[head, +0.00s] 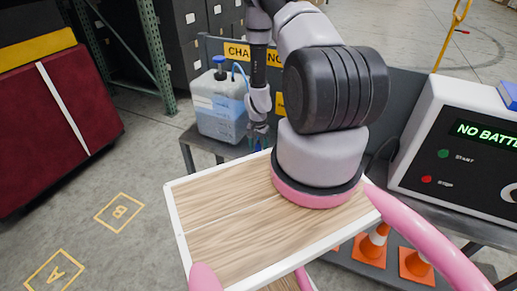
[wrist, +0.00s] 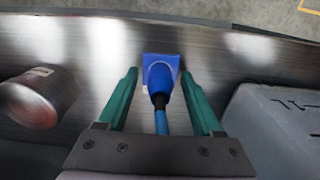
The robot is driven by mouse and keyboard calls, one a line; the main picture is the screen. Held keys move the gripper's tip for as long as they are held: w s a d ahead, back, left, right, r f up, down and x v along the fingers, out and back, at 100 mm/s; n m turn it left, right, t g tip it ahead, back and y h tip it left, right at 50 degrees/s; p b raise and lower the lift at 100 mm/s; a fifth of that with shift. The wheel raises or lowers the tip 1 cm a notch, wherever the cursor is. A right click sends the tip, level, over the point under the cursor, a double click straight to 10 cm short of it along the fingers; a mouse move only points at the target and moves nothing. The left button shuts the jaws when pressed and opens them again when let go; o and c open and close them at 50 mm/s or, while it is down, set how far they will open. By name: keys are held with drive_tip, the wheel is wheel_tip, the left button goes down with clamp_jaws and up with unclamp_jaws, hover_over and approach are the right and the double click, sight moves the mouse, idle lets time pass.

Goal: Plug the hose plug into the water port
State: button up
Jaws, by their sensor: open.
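In the wrist view the blue hose plug (wrist: 159,82) sits between the two green fingers of my gripper (wrist: 158,74), with a gap on each side. The gripper is open. A blue hose (wrist: 160,121) runs from the plug back toward my palm. The plug's far end meets a blue square plate (wrist: 161,60) on the metal surface; I cannot tell whether this plate is the water port or how deep the plug sits. In the head view my gripper (head: 258,128) is small, beside the jug, and my arm hides much of the bench there.
A jug of blue liquid (head: 220,105) with a blue cap stands on the bench. A grey box with a "NO BATTERY" display (head: 460,150) stands at the right. In the wrist view a metal cylinder (wrist: 40,97) lies left and a grey block (wrist: 275,125) right.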

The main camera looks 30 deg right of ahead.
clamp_jaws()
idle(1.3)
drive_tip(key=shift+r, duration=3)
drive_tip(key=shift+r, duration=3)
